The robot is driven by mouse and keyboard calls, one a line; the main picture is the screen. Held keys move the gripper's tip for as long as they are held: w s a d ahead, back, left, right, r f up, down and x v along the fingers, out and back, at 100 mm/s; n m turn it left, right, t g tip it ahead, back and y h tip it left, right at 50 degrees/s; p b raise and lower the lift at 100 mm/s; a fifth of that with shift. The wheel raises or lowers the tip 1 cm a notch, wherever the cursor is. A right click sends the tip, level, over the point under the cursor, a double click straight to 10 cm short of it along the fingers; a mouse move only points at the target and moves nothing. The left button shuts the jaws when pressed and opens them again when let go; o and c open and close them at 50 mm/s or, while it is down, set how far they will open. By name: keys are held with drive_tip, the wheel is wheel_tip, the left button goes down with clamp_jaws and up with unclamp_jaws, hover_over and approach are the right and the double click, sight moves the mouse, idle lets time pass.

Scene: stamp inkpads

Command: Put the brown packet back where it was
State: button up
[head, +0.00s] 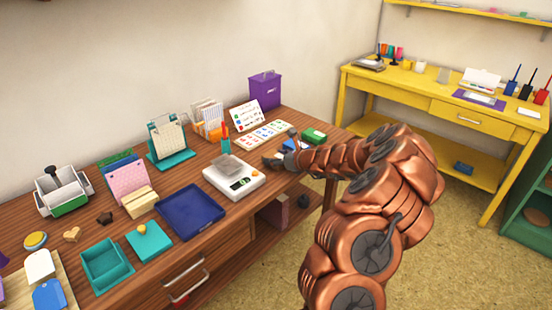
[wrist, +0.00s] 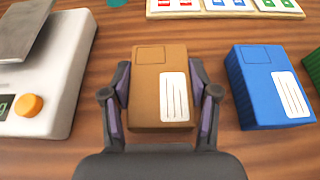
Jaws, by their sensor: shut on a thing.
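The brown packet (wrist: 148,98) is a small box with a white lined label, seen in the wrist view. My gripper (wrist: 161,92) has its two fingers against the packet's left and right sides and is shut on it. The packet is at or just above the wooden table top; I cannot tell whether it touches. In the head view my gripper (head: 272,161) is at the right part of the table, beside the white scale, and the packet is hard to make out there.
A blue packet (wrist: 268,86) stands to the right of the brown one, with a gap between. A green box (head: 314,136) is beyond it. The white scale (head: 234,177) with an orange knob is close on the left. A card sheet (head: 268,133) lies behind. Bare wood shows around the packet.

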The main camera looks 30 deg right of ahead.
drive_tip(key=shift+f, duration=0.1)
drive_tip(key=o, duration=1.4)
drive_tip(key=shift+s+r, duration=0.1)
drive_tip(key=shift+r, duration=0.1)
drive_tip(key=v, duration=1.1)
drive_tip(key=shift+s+r, duration=0.1)
drive_tip(key=shift+s, duration=0.3)
